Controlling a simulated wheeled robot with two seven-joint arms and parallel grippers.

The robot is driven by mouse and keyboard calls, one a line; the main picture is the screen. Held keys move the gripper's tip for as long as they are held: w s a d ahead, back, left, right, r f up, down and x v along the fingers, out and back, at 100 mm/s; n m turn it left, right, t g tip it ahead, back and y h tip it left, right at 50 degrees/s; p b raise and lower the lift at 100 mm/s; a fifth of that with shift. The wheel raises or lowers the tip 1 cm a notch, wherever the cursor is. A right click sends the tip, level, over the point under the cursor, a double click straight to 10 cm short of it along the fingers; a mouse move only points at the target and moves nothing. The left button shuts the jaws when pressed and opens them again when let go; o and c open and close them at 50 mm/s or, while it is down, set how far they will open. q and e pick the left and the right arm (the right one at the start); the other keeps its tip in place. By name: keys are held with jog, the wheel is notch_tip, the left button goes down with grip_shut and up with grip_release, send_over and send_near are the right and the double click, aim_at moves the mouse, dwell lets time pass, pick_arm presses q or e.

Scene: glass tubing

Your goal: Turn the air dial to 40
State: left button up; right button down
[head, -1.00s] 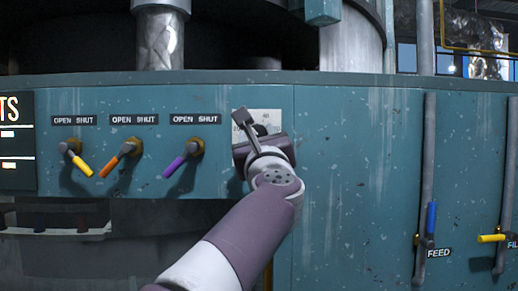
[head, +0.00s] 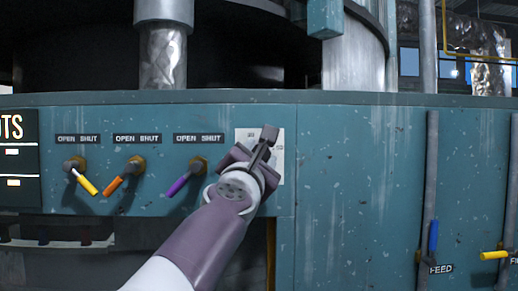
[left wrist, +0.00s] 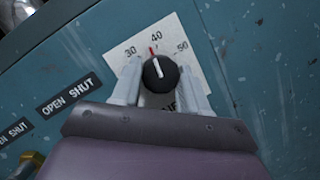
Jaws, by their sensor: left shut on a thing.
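The air dial (left wrist: 160,74) is a round black knob with a white pointer line, on a white scale plate (left wrist: 199,64) marked 30, 40 and 50. In the left wrist view its pointer lines up with a red mark just by the 40. My left gripper (left wrist: 161,82) is shut on the dial, one finger on each side of it. In the head view my left gripper (head: 256,165) covers the dial and part of the scale plate (head: 277,168). My right gripper is not in view.
Left of the dial, on the blue-green panel (head: 345,170), are valves with yellow (head: 87,186), orange (head: 113,186) and purple (head: 178,185) handles under OPEN SHUT labels. At right are pipes with a blue feed handle (head: 433,236) and a yellow handle (head: 494,255).

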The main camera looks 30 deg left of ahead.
pick_arm(q)
jog(key=shift+r+m+h+p, duration=0.1)
jog(key=shift+m+h+p, duration=0.7)
jog(key=shift+m, duration=0.9)
jog(key=o, duration=1.1)
jog(key=shift+c, duration=0.2)
jog(key=b+v, duration=0.1)
jog(key=v, duration=1.1)
jog(key=shift+s, duration=0.35)
